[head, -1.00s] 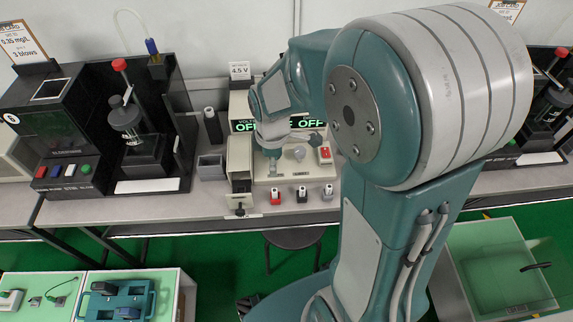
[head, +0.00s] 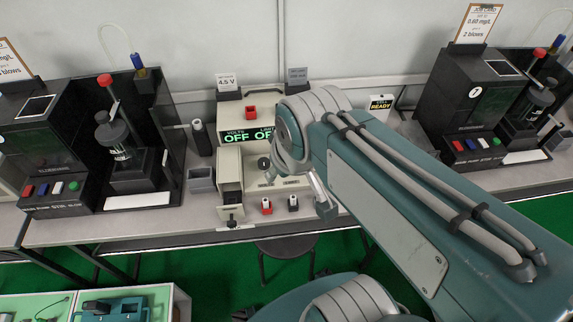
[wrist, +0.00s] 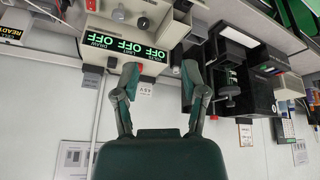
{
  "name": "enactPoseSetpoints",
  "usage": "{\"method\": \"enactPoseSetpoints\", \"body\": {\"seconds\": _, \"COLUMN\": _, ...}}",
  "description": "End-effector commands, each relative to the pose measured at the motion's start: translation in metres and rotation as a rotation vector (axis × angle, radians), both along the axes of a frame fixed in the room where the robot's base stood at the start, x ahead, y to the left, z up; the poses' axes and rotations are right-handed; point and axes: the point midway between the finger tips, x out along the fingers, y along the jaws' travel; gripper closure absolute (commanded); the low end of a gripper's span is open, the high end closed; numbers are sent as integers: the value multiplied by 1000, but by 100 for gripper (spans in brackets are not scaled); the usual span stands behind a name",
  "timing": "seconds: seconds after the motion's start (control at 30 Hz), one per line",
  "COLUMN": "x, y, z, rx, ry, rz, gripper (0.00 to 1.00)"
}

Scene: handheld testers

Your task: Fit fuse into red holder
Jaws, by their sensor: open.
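The tester (head: 230,171) stands on the bench with green "OFF" readouts. A red block (head: 251,112) sits on its top. A red-based piece (head: 266,207) and a black-based piece (head: 293,203) stand at its front edge. I cannot tell which red piece is the holder. I cannot make out a fuse. My gripper (head: 324,205) hangs at the tester's right front, partly hidden by my arm. In the wrist view my gripper (wrist: 159,70) is open, with nothing between its fingers. The tester's readout (wrist: 128,43) appears upside down beyond them.
A black apparatus (head: 125,150) stands left of the tester, with a small grey bin (head: 201,180) between them. Another black apparatus (head: 480,110) stands at the right. A "READY" card (head: 381,106) stands behind my arm. A stool (head: 287,245) is under the bench.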

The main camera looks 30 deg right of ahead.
Motion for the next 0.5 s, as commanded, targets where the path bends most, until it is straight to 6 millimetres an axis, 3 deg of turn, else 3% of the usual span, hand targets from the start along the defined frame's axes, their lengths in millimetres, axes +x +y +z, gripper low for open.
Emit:
{"method": "enactPoseSetpoints", "body": {"seconds": 0.2, "x": -19, "y": 0, "z": 10, "rx": 61, "ry": -55, "rz": -124, "gripper": 44}}
{"method": "enactPoseSetpoints", "body": {"seconds": 0.5, "x": -21, "y": 0, "z": 11, "rx": 70, "ry": -60, "rz": -142, "gripper": 44}}
